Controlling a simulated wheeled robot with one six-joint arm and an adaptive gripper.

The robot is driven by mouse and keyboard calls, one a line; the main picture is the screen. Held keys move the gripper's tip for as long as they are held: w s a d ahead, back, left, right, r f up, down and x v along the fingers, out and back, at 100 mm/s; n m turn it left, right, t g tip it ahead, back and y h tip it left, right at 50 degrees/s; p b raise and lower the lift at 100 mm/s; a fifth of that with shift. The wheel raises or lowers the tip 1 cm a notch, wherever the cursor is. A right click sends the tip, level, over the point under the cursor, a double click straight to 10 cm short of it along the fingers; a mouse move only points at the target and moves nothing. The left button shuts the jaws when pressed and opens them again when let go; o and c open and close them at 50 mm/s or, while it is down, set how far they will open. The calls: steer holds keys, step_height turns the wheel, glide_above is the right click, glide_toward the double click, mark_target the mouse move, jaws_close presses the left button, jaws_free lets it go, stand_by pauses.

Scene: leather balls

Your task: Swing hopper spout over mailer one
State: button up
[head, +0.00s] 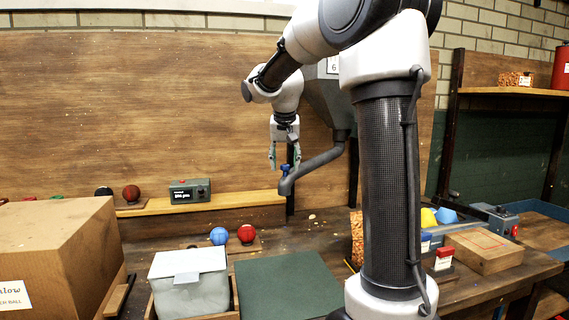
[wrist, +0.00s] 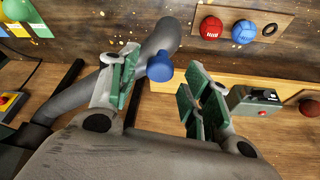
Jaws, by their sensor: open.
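The grey hopper (head: 332,98) hangs at the back wall, partly behind my arm, with a card reading 6. Its bent grey spout (head: 322,161) runs down to the left and carries a blue knob (head: 284,169). My gripper (head: 286,158) is open and empty, pointing down at the knob. In the wrist view the blue knob (wrist: 158,67) shows between the green-padded fingers of my gripper (wrist: 160,88), nearer the left finger; I cannot tell whether they touch. A pale grey mailer-like box (head: 188,285) sits in a wooden frame at front; no number is readable on it.
A large cardboard box (head: 52,240) fills the left. A blue ball (head: 218,236) and a red ball (head: 246,233) sit behind a dark green mat (head: 288,284). A small display unit (head: 190,191) stands on the wooden ledge. A wooden block (head: 484,250) lies at right.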

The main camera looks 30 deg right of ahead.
steer(key=shift+w+d+f, duration=0.1)
steer(key=shift+f, duration=0.3)
jaws_close()
steer(key=shift+s+d, duration=0.15)
steer(key=shift+s, duration=0.35)
steer(key=s+d+n+y, duration=0.4)
steer(key=s+d+n, duration=0.8)
steer(key=s+d, duration=0.8)
steer(key=shift+s+d, duration=0.2)
steer(key=shift+d, duration=0.4)
